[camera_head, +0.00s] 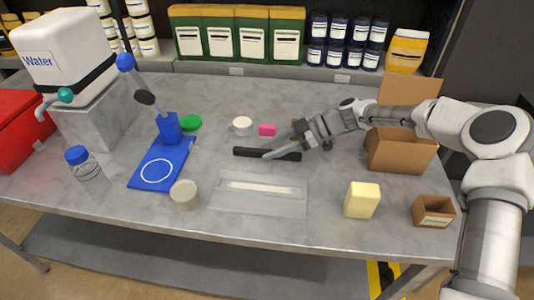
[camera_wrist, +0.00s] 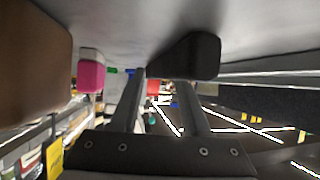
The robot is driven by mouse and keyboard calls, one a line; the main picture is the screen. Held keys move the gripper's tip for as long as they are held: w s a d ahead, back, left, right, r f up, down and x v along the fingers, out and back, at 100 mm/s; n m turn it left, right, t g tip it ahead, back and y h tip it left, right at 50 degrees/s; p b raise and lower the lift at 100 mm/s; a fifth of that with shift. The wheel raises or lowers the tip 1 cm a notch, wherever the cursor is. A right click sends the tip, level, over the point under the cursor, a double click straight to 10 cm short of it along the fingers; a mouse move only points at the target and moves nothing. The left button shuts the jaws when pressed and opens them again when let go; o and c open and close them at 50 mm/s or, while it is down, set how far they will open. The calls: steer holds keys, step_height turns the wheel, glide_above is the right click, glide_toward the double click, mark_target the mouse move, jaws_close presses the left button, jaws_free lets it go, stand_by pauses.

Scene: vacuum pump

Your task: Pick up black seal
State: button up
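A long black bar-like piece (camera_head: 250,152), the likeliest black seal, lies on the grey table near its middle. In the wrist view a black block (camera_wrist: 192,55) shows at the tabletop and partly covers one finger. My gripper (camera_head: 281,147) is low over the table at the right part of the black piece. Its two fingers are apart in the wrist view (camera_wrist: 160,80), with nothing clearly held between them. I cannot tell whether a finger touches the black piece.
A pink block (camera_head: 267,130) and a white round pot (camera_head: 242,126) sit just behind the black piece. A clear tray (camera_head: 222,205) lies in front. A blue stand (camera_head: 150,185) is at left, a yellow block (camera_head: 362,200) and cardboard box (camera_head: 400,152) at right.

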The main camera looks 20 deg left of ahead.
jaws_close()
steer(key=shift+r, duration=0.15)
